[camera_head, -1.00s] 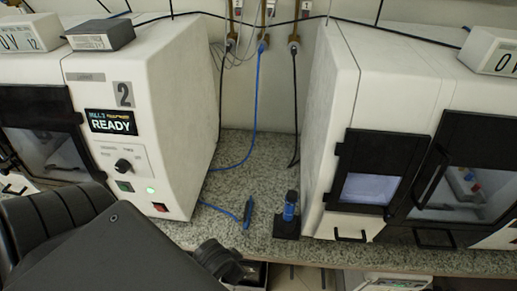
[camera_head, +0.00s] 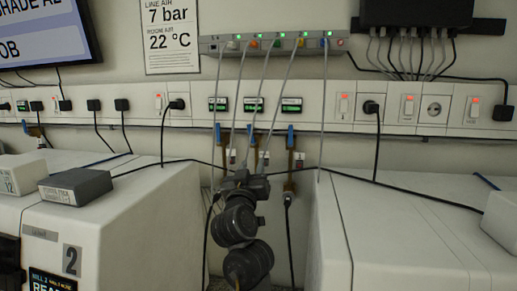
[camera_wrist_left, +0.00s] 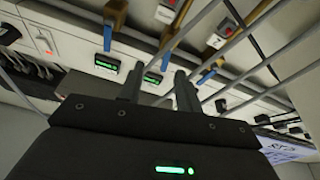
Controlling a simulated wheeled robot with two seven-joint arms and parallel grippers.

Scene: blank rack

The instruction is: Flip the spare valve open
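Three brass valves with blue handles hang on the back wall below the white rail: a left valve (camera_head: 218,133), a middle valve (camera_head: 250,131) and a right valve (camera_head: 290,137). Their handles point up in the head view. I cannot read which is the spare. My left gripper (camera_head: 241,173) is raised in front of the wall, just below the middle valve, whose lower part it partly hides. In the left wrist view, its two fingers (camera_wrist_left: 159,76) stand apart with nothing between them, and blue handles (camera_wrist_left: 206,75) show beyond them. My right gripper is not in view.
Several grey cables run from a switch box (camera_head: 270,44) down across the valves. A black cable crosses in front at gripper height. White machines stand at left (camera_head: 110,215) and right (camera_head: 400,230), with a gap between them. A small grey box (camera_head: 75,187) sits on the left machine.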

